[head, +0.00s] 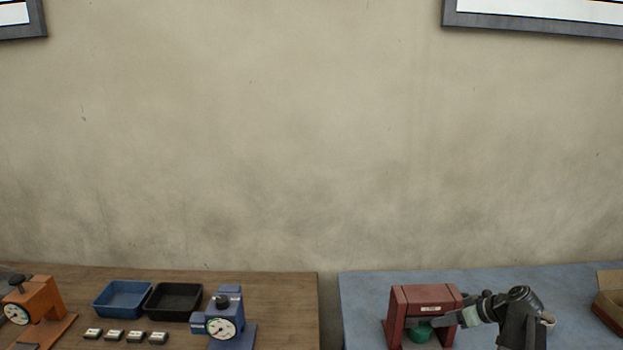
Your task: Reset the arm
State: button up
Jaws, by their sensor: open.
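My arm (520,308) shows at the lower right, bent and reaching left over the blue-grey table. My gripper (442,321) is at its left end, close in front of a dark red machine (428,295) with a small pale label. My gripper is open. A green round thing (420,333) shows under the red machine, just left of my gripper. I cannot tell whether the gripper touches either one. The arm's lower part is cut off by the picture's bottom edge.
A gap parts the blue-grey table (365,300) from the wooden table (270,290). The wooden one bears an orange gauge device (40,297), a blue tray (124,299), a black tray (174,301), several small blocks (114,335) and a blue gauge device (224,318). An open box (610,305) stands far right.

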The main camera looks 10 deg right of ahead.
jog(key=w+a+f+n+g+b, duration=0.1)
jog(key=a+f+n+g+b, duration=0.3)
jog(key=a, duration=1.2)
jog(key=w+a+f+g+b, duration=0.1)
jog(key=a+f, duration=0.5)
jog(key=a, duration=0.9)
jog(key=s+a+f+m+g+h+b, duration=0.1)
jog(key=s+a+f+m+g+h, duration=0.15)
jog(key=s+a, duration=0.4)
jog(key=d+m, duration=0.1)
jog(key=s+d+m+h, duration=0.1)
jog(key=m, duration=0.1)
jog(key=s+d+f+m+h, duration=0.1)
jog(key=d+m, duration=0.1)
jog(key=shift+d, duration=0.1)
jog(key=shift+w, duration=0.1)
